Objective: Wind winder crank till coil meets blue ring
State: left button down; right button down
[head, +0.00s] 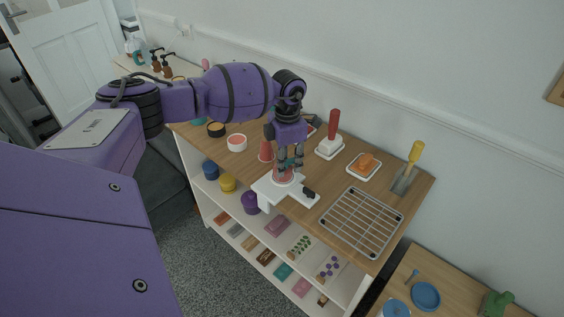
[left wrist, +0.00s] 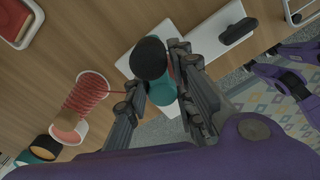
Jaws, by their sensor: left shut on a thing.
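The white winder (head: 268,187) stands at the front edge of the wooden top, with a pink-red coil (head: 283,177) on it. My left gripper (head: 289,163) points down over the winder and is shut on its crank handle. In the left wrist view the crank handle (left wrist: 149,58) shows a round black end between the fingers, with teal parts (left wrist: 163,92) beside it. The coil is mostly hidden there, and I cannot clearly tell the blue ring or its distance from the coil. A red yarn cone (left wrist: 86,94) stands beside the winder, its thread running toward it.
A wire rack (head: 362,221) lies to the right of the winder. A red-handled tool (head: 333,123), an orange block on a dish (head: 366,162) and a yellow-handled scraper (head: 414,154) stand behind. Shelves below hold craft goods.

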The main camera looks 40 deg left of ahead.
pick_arm(q)
jog(key=n, duration=0.1)
jog(key=n+p, duration=0.1)
jog(key=shift+a+r+n, duration=0.15)
jog(key=shift+r+n, duration=0.05)
jog(key=shift+n, duration=0.2)
jog(key=n+p, duration=0.1)
jog(key=n, duration=0.1)
jog(key=shift+w+a+n, duration=0.1)
jog(key=shift+n, duration=0.3)
jog(key=n+p, duration=0.2)
jog(key=n, duration=0.1)
jog(key=shift+a+n, duration=0.2)
jog(key=shift+n, duration=0.5)
pick_arm(e)
jog(key=r, duration=0.2)
jog(key=w+r, duration=0.1)
jog(key=r, duration=0.2)
jog(key=shift+w, duration=0.2)
pick_arm(q)
jog(key=shift+f+n+p, duration=0.1)
jog(key=shift+n+p, duration=0.2)
jog(key=shift+n, duration=0.1)
pick_arm(e)
jog(key=shift+s, duration=0.25)
jog(key=shift+w, duration=0.15)
